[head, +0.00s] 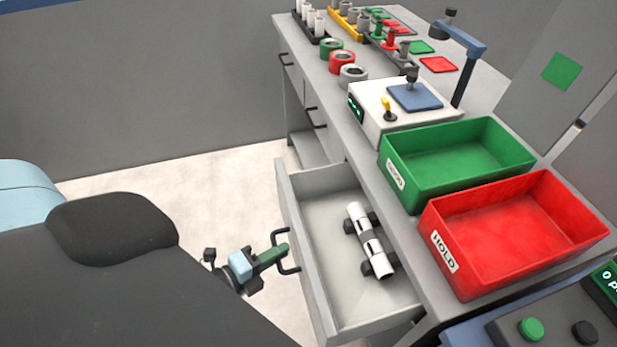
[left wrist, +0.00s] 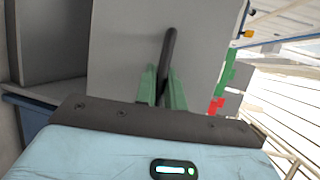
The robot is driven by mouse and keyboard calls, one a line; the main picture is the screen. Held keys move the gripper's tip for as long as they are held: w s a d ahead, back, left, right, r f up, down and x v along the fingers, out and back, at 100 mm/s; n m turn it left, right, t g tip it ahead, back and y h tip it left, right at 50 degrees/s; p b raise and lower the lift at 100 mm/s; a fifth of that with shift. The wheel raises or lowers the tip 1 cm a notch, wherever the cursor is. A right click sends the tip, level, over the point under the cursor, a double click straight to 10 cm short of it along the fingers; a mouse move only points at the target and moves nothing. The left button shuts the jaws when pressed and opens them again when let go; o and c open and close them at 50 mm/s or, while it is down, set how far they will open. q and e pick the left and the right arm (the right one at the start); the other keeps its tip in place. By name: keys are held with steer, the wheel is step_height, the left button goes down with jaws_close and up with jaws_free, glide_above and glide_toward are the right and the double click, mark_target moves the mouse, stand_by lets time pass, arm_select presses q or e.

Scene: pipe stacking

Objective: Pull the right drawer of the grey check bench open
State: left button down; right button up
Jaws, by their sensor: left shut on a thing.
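The right drawer (head: 318,262) of the grey check bench (head: 340,137) stands pulled out, and its inside shows. A white and grey pipe piece (head: 364,238) lies in it on dark supports. My left gripper (head: 284,250) is at the drawer's black handle (head: 288,267), its green fingers shut on the bar. In the left wrist view the green fingers (left wrist: 162,82) sit on both sides of the dark handle (left wrist: 168,52), in front of the grey drawer front (left wrist: 120,45). My right gripper is not in view.
A green bin (head: 392,177) and a red HOLD bin (head: 436,255) stand on the bench top beside the drawer. A white device (head: 372,122), coloured rings and pipe racks stand farther back. The other drawers look closed. The floor left of the bench (head: 215,195) is clear.

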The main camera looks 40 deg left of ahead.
arm_select(q)
steer(key=s+a+p, duration=0.1)
steer(key=s+a, duration=0.3)
steer(key=s, duration=0.2)
steer(key=shift+a, duration=0.3)
steer(key=c, duration=1.5)
jaws_free()
steer(key=v, duration=0.7)
steer(key=shift+s, duration=0.4)
steer(key=shift+a+r, duration=0.1)
